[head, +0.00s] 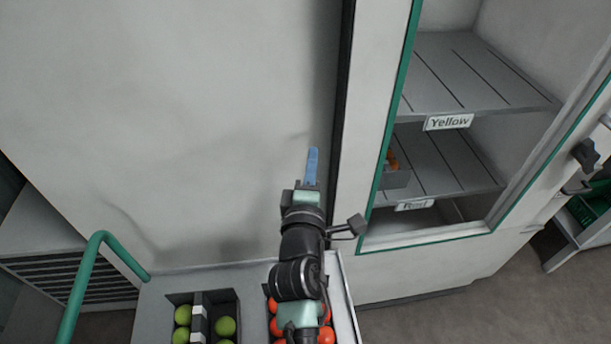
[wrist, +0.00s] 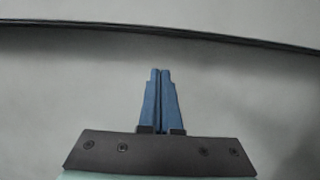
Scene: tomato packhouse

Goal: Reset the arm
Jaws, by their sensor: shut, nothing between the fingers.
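My gripper (head: 312,165) shows in the head view with its blue fingers pointing up the picture, in front of a plain pale wall panel. In the wrist view the two blue fingers of my gripper (wrist: 160,100) lie side by side, shut, with nothing between them. My arm reaches up from the bottom of the head view, over the tray with red tomatoes. It hides part of those tomatoes.
Below are green tomatoes (head: 226,327) and red tomatoes (head: 326,336). A green rail (head: 82,275) stands left.

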